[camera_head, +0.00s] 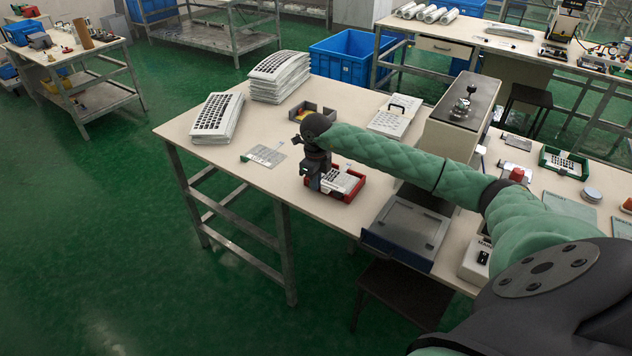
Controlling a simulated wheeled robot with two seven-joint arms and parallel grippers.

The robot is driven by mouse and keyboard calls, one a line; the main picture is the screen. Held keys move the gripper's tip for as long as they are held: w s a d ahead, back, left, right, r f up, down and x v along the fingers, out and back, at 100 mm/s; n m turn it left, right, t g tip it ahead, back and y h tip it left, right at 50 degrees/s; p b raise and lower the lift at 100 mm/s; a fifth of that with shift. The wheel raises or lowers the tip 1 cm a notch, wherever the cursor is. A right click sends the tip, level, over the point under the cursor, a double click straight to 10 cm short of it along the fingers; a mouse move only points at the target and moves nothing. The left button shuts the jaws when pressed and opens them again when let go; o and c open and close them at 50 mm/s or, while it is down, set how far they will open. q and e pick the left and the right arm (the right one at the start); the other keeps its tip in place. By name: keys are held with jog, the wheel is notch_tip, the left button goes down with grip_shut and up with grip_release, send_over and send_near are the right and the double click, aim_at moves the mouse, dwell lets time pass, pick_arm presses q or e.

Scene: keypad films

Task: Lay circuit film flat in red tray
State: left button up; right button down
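The red tray (347,199) lies near the front edge of the white table. A white sheet with dark key-like marks (340,180) lies in it, looking flat. My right gripper (315,185) points down at the tray's left end, its arm reaching in from the right. The gripper covers that end of the tray, and I cannot tell whether its fingers are apart or touch anything. A pale, thin film with a green tab (265,155) lies flat on the table left of the tray. My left gripper is out of view.
Stacks of keypad sheets stand at the table's far left (218,117) and back (279,75). A grey bin (325,110) sits behind my gripper. A blue-edged grey box (407,230) stands to the right. Bare tabletop shows around the pale film.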

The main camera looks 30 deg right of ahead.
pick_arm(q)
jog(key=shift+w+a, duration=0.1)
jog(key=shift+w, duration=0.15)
pick_arm(e)
jog(key=shift+f, duration=0.1)
pick_arm(q)
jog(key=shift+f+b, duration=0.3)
jog(key=shift+b, duration=0.15)
pick_arm(e)
jog(key=shift+f, duration=0.35)
jog(key=c, duration=1.6)
grip_release()
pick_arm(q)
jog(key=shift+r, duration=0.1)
pick_arm(e)
jog(key=shift+o, duration=0.2)
